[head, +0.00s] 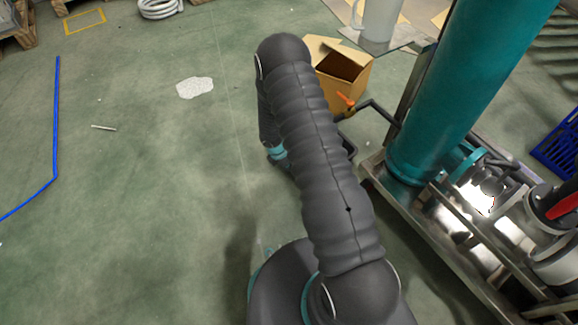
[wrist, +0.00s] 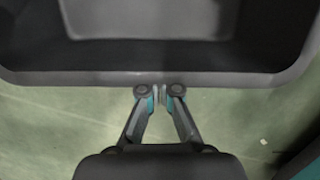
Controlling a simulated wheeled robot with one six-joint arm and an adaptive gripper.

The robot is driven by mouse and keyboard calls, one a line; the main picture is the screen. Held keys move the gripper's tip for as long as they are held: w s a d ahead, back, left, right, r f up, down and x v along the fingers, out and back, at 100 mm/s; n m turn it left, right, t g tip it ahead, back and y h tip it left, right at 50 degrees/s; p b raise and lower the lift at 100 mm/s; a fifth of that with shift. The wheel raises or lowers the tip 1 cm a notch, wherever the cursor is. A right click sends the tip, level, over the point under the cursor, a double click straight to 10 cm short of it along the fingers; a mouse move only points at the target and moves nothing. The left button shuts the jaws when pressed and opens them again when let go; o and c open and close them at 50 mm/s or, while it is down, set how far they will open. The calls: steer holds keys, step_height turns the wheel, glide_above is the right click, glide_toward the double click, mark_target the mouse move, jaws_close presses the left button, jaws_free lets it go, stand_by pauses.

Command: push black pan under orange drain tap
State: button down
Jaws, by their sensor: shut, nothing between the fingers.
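The black pan (wrist: 70,77) fills the upper part of the wrist view, its near rim running across the picture. My gripper (wrist: 160,92) is shut and empty, with its fingertips at the outside of that rim, touching it or very close. In the head view my arm covers the gripper and most of the pan; a dark edge (head: 349,147) beside the arm looks like part of the pan. The orange drain tap (head: 346,100) shows just right of my arm, on a dark pipe. Whether the pan is beneath the tap cannot be told.
An open cardboard box (head: 343,72) stands behind the tap. A teal column (head: 440,95) on a metal skid frame (head: 425,225) stands to the right.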

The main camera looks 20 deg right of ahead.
steer(key=shift+a, duration=0.1)
steer(key=shift+s+a+f, duration=0.1)
steer(key=shift+a, duration=0.2)
steer(key=a, duration=0.1)
steer(key=s+a+b, duration=0.1)
steer(key=a, duration=0.1)
steer(key=w+p+v, duration=0.1)
steer(key=p+v, duration=0.1)
steer(key=v, duration=0.8)
steer(key=shift+s, duration=0.45)
